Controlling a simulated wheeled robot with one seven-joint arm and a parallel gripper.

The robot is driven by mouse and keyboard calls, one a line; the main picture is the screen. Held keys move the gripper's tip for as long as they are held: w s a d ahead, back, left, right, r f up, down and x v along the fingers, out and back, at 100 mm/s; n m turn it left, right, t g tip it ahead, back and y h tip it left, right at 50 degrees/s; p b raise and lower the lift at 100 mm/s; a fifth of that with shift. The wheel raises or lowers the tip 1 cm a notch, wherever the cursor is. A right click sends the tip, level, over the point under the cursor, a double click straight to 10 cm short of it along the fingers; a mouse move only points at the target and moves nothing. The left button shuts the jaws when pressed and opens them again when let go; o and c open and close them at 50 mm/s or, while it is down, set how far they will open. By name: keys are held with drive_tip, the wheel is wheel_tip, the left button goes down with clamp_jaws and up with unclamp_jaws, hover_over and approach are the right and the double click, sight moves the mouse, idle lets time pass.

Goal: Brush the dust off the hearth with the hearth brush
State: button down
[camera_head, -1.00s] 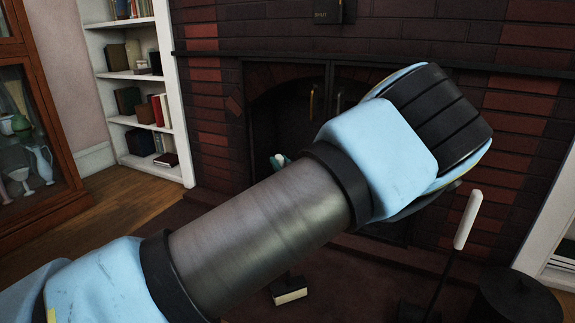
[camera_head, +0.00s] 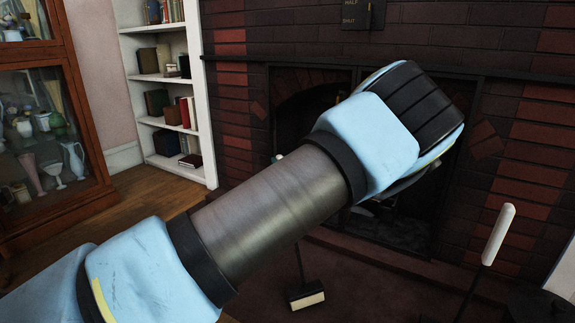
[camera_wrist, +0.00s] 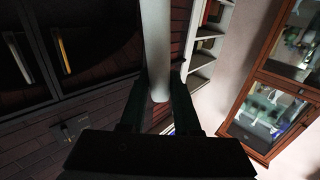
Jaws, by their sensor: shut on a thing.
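In the wrist view my gripper (camera_wrist: 158,92) is shut on the white handle (camera_wrist: 156,45) of the hearth brush. The brush head (camera_head: 307,299), a dark block with a pale strip, hangs on a thin dark shaft below my forearm in the head view. I cannot tell whether it touches the floor. The dark hearth (camera_head: 385,262) lies before the fireplace; no dust can be made out on it.
The brick fireplace (camera_head: 400,232) is partly hidden by my arm. Another white-handled tool (camera_head: 498,235) stands at the right, near a dark round container (camera_head: 540,304). A white bookshelf (camera_head: 212,120) and a glass-fronted cabinet (camera_head: 85,135) with vases stand at the left.

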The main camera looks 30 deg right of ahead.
drive_tip(key=shift+w+a, duration=0.35)
drive_tip(key=shift+w, duration=0.3)
drive_tip(key=shift+w+a, duration=0.35)
drive_tip(key=shift+w, duration=0.25)
drive_tip(key=shift+s, duration=0.1)
drive_tip(key=s+d+p, duration=0.1)
drive_tip(key=s+d, duration=0.4)
drive_tip(key=s, duration=0.4)
drive_tip(key=s+d+p, duration=0.1)
drive_tip(key=s+d, duration=0.4)
drive_tip(key=s, duration=0.4)
drive_tip(key=shift+s+d, duration=0.25)
drive_tip(key=shift+s, duration=0.05)
idle(0.4)
drive_tip(key=shift+w, duration=0.1)
